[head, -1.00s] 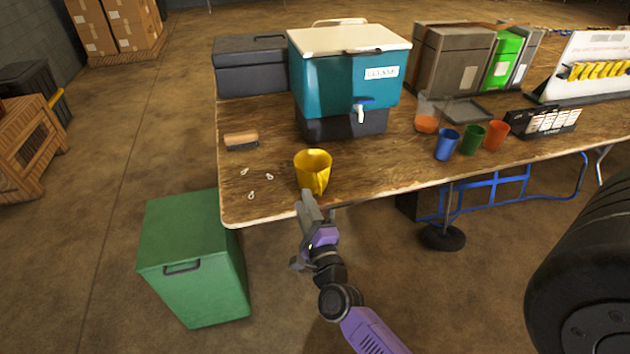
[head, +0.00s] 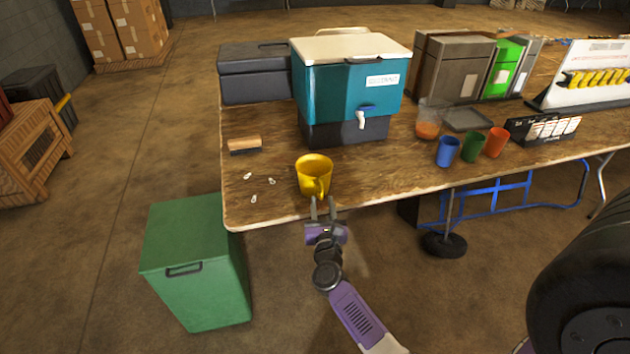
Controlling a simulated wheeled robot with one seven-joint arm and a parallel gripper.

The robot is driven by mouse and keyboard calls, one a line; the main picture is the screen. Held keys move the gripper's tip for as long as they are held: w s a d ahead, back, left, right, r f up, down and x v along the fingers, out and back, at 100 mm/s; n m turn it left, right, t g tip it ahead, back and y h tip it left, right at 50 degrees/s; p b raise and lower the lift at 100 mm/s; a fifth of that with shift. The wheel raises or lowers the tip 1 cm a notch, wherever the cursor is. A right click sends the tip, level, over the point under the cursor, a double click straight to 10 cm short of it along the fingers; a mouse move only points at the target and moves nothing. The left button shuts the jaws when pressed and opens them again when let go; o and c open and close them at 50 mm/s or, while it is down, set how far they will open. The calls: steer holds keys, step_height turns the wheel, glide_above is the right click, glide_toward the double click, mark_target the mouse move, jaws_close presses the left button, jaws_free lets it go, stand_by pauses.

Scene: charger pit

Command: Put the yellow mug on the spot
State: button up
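The yellow mug (head: 313,172) stands upright on the wooden table, near its front edge and left of the middle of the picture. Its handle points toward me. My gripper (head: 323,204) is at the table's front edge, just in front of the mug's handle. Its two fingers are apart with nothing between them, and they point toward the mug. Whether a fingertip touches the handle I cannot tell. I cannot make out a marked spot on the table.
A teal cooler (head: 352,85) with a tap stands behind the mug. A brush (head: 245,146) and small pale bits lie left. Blue (head: 448,152), green (head: 473,147) and orange (head: 496,142) cups stand right. A green bin (head: 195,262) is on the floor.

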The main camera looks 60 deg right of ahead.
mark_target(322, 198)
steer(key=x, duration=0.3)
steer(key=shift+d, duration=0.3)
steer(key=shift+w, duration=0.1)
jaws_close()
stand_by(1.1)
